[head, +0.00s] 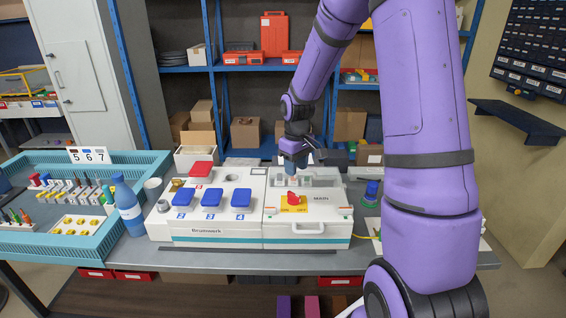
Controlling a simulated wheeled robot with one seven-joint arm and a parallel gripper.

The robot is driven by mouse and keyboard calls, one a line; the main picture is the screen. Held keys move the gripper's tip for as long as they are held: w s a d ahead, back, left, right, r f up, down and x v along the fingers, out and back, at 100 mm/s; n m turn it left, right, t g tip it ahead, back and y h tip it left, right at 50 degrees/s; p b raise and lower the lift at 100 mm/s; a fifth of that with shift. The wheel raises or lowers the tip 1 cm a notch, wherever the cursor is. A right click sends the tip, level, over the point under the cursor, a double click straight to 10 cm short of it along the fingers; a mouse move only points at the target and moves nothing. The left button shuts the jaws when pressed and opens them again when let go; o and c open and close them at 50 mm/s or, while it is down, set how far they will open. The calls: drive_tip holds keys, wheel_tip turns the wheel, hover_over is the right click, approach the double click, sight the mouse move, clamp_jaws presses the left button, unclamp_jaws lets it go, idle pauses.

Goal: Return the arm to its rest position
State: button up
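My purple arm rises on the right and bends down to the middle of the bench. My gripper (303,157) is small and dark here, low over the back of the white socket box (205,237), above an open recess (325,182) in its right part. A blue-grey shape (291,168) shows just under the gripper. I cannot tell whether it is held or is part of the gripper, or whether the fingers are open. A red switch (292,198) on a yellow plate sits in front of the recess, beside the "MAIN" label.
Several blue covers (211,198) and one raised red cover (200,169) are on the box's left part. A blue bottle (128,205) and a teal tray (85,257) stand left. A blue-topped item (371,190) stands right, near my arm. Shelves (240,68) stand behind.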

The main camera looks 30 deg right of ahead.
drive_tip(key=shift+r, duration=0.1)
drive_tip(key=s+a+r+t, duration=0.1)
drive_tip(key=s+a+r, duration=0.15)
drive_tip(key=r, duration=0.25)
drive_tip(key=s+a+r+m, duration=0.1)
drive_tip(key=s+a+r, duration=0.1)
drive_tip(key=s+r, duration=0.25)
drive_tip(key=s+a+r+t, duration=0.1)
drive_tip(key=s+a+r, duration=0.15)
drive_tip(key=r, duration=0.35)
drive_tip(key=s+a+r+t, duration=0.1)
drive_tip(key=s+a+r, duration=0.2)
drive_tip(key=s, duration=0.5)
drive_tip(key=s+a+r+m+t, duration=0.1)
drive_tip(key=s+a+r+t, duration=0.1)
drive_tip(key=s, duration=0.6)
wheel_tip(320, 180, up, 2)
drive_tip(key=shift+s+a+r, duration=0.2)
drive_tip(key=shift+s+a, duration=0.1)
drive_tip(key=shift+a, duration=0.3)
drive_tip(key=shift+w, duration=0.1)
